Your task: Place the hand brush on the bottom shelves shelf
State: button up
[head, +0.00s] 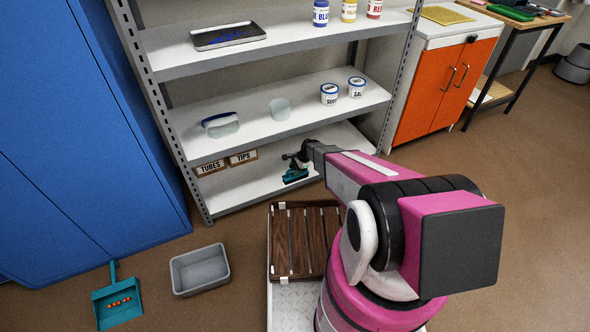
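The hand brush (296,175) is small and teal, with a dark underside. In the head view it is at the bottom shelf (240,190) of the grey metal rack, right of the two labelled boxes. My gripper (294,160) reaches in over this shelf from the right and appears shut on the upper part of the brush. The fingers are small and dark here and partly hide the brush. I cannot tell whether the brush touches the shelf surface.
Boxes marked TUBES (210,168) and TIPS (243,157) stand left on the bottom shelf. The middle shelf (270,125) above holds tubs and a clear container. A grey bin (200,271) and a teal dustpan (118,302) with orange bits are on the floor. A blue cabinet (80,150) stands left.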

jog(key=v, duration=0.6)
jog(key=shift+s, duration=0.1)
jog(key=d, duration=1.1)
jog(key=s+r+n+h, duration=0.1)
jog(key=s+r+n, duration=0.3)
jog(key=s+r, duration=0.4)
jog(key=s+r+n+h, duration=0.2)
jog(key=s+r+n, duration=0.2)
jog(key=s+r, duration=0.4)
jog(key=s+r+n+h, duration=0.2)
jog(key=s+r+n, duration=0.3)
jog(key=r, duration=1.2)
jog(key=s, duration=0.3)
jog(key=shift+s+a+r, duration=0.15)
jog(key=shift+s+r, duration=0.1)
